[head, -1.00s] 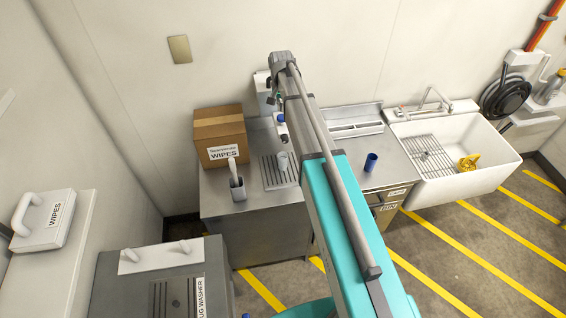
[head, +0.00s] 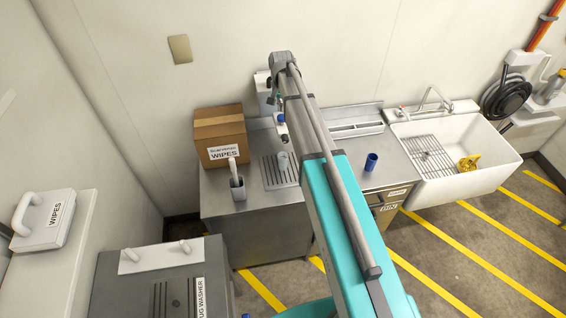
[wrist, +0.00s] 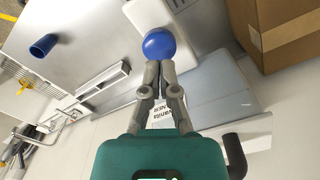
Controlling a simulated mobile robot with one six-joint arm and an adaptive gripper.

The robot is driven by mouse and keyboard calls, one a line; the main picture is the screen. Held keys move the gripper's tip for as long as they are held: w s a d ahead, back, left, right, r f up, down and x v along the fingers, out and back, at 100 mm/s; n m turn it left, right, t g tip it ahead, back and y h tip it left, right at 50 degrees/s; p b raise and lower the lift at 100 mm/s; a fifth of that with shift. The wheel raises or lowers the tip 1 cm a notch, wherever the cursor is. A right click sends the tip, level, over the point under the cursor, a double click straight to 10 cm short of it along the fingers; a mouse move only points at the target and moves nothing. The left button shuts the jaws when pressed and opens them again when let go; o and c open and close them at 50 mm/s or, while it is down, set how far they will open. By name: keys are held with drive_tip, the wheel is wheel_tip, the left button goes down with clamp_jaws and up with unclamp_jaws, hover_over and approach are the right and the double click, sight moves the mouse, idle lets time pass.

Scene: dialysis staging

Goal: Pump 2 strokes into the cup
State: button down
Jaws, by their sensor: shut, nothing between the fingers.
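A white wall dispenser (head: 264,92) stands behind the counter, partly hidden by my arm. In the wrist view its pale body (wrist: 212,88) carries a label, and a round blue knob (wrist: 159,44) sits in front of it. My gripper (wrist: 160,66) is shut and empty, with its fingertips right at the knob's edge; I cannot tell whether they touch it. In the head view my arm hides most of the gripper. The wrist view does not show this cup.
A blue cup (head: 371,162) stands on the counter to the right of my arm. A cardboard wipes box (head: 220,137) and a grey holder (head: 238,190) are on the left. A white sink (head: 452,150) with a rack is at the right.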

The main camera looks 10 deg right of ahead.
sight(282, 116)
drive_tip(key=shift+f+b, duration=2.25)
drive_tip(key=shift+r, duration=0.2)
drive_tip(key=shift+r+p, duration=2.1)
drive_tip(key=shift+p, duration=0.25)
drive_tip(key=shift+f+b, duration=2.35)
drive_tip(key=shift+b, duration=0.05)
drive_tip(key=shift+r, duration=0.15)
drive_tip(key=shift+r+p, duration=2.2)
drive_tip(key=shift+p, duration=0.2)
